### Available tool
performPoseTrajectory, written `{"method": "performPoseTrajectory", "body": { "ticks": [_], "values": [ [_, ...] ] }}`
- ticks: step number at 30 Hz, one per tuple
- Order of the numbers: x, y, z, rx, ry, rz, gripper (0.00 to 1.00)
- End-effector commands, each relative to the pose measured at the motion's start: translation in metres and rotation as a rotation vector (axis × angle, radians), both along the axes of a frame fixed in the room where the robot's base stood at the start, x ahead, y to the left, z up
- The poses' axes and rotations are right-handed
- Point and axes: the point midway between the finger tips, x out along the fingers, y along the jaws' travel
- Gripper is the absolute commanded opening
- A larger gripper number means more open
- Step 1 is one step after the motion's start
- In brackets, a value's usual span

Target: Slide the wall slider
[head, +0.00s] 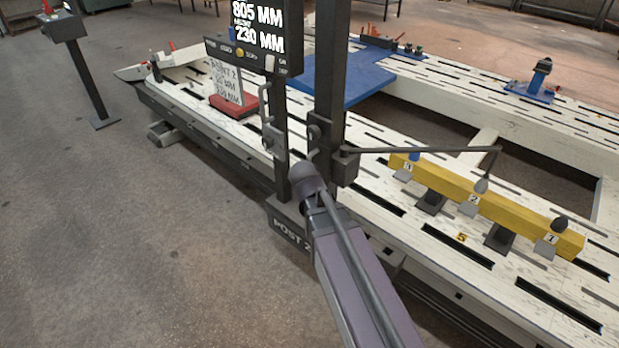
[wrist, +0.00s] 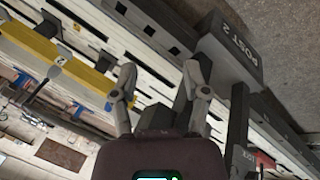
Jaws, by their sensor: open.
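No part is labelled as a wall slider. A dark upright post (head: 329,70) stands at the bench edge, carrying a dark block (head: 346,166) with a thin pointer arm (head: 425,150) reaching right over the bench. A base marked POST 2 (head: 288,232) is below; it also shows in the wrist view (wrist: 243,50). A handle-like grey bracket (head: 267,120) is on the narrower upright to the left. My gripper (wrist: 160,80) is open in the wrist view, its two fingers apart with nothing clearly held. In the head view my arm's end is close to the post; its fingertips are hidden.
A display (head: 257,32) reads 805 MM and 230 MM. A yellow beam (head: 490,203) with numbered tags lies on the slotted white bench (head: 415,238). A blue plate (head: 345,88) and a red-based sign (head: 232,105) are farther back. Open floor lies left.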

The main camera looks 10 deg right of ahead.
Motion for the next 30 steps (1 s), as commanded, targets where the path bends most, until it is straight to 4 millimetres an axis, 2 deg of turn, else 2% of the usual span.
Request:
{"method": "performPoseTrajectory", "body": {
  "ticks": [1,6,11,18,24,30],
  "values": [
    [0.016,0.003,-0.017,-0.059,-0.032,-0.034,0.6],
    [0.053,0.009,-0.029,-0.257,-0.185,-0.162,0.6],
    [0.087,0.024,-0.034,-0.419,-0.375,-0.262,0.6],
    [0.134,0.064,-0.032,-0.603,-0.734,-0.369,0.6],
    [0.161,0.106,-0.023,-0.681,-1.031,-0.412,0.6],
    [0.172,0.132,-0.013,-0.702,-1.211,-0.424,0.6]
  ]
}}
